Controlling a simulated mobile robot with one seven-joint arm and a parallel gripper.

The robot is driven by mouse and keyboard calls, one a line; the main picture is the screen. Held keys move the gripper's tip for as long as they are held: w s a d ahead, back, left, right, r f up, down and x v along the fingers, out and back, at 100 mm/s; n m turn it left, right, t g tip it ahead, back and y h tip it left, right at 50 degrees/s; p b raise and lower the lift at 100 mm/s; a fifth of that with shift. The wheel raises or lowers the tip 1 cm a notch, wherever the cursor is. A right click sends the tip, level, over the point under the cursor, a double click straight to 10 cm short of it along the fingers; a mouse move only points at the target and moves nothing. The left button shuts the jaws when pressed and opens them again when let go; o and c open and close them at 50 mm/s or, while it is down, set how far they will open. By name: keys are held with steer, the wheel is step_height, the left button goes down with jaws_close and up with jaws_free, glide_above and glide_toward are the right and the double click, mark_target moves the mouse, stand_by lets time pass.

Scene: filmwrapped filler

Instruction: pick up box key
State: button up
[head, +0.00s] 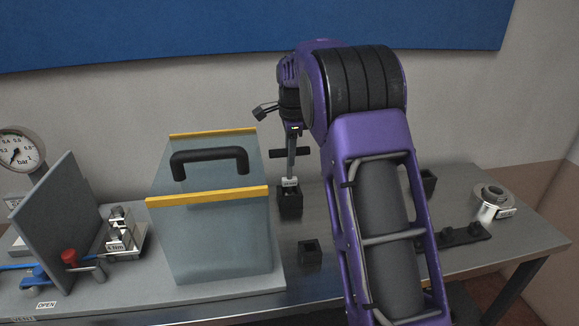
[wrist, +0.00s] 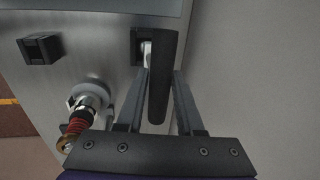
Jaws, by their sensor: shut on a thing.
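The box key has a black T-handle (head: 278,153) and a pale tag (head: 290,183). It stands upright in a black block holder (head: 290,204) on the bench, right of the glass-like guard. My gripper (head: 291,146) points down at the handle, partly hidden by my purple arm. In the wrist view the black handle (wrist: 164,85) lies between the two fingers of my gripper (wrist: 161,80), which is shut on it. The pale shaft shows beside the holder (wrist: 137,40). The lower end of the key is hidden in or behind the holder.
A clear guard with yellow edges and a black handle (head: 210,158) stands close on the left. An empty-looking black block (head: 310,252) sits in front. The wall is close behind.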

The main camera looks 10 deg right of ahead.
jaws_close()
step_height(320, 180, up, 10)
steer(key=shift+r+p, duration=0.1)
steer(key=shift+p, duration=0.65)
